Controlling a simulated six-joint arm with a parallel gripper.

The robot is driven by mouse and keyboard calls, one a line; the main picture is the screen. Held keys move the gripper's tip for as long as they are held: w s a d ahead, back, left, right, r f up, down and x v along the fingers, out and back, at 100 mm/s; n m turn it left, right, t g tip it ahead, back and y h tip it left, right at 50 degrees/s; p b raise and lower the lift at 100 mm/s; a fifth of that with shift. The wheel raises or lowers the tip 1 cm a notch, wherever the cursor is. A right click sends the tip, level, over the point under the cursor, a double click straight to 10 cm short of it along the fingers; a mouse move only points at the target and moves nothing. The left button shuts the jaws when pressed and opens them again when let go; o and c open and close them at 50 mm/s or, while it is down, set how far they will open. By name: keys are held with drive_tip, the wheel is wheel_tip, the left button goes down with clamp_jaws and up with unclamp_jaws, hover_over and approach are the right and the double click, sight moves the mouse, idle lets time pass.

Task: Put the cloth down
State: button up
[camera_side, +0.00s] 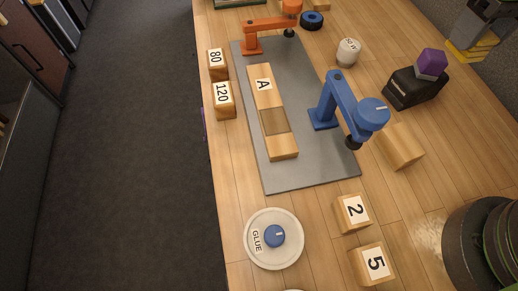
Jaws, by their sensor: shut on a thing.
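My grey gripper (474,40) is at the upper right corner, partly cut off by the frame edge. It is shut on a yellow, layered thing, which looks like the folded cloth (470,49). The cloth is at the right edge of the wooden table. I cannot tell whether it touches the table top. The fingertips are small and unclear in this view.
A grey plate (315,172) carries an orange clamp (251,38), a blue clamp (343,103) and a board marked A (266,98). A black box (405,90), numbered blocks (352,212) and a glue lid (287,250) stand around it.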

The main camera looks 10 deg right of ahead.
drive_tip(key=w+a+f, duration=0.1)
drive_tip(key=w+a, duration=0.2)
drive_tip(key=a, duration=0.7)
hover_over(240, 188)
wheel_tip(240, 188, down, 6)
drive_tip(key=shift+r, duration=0.2)
wheel_tip(240, 188, down, 10)
drive_tip(key=shift+r, duration=0.2)
drive_tip(key=shift+f, duration=0.2)
drive_tip(key=o, duration=0.9)
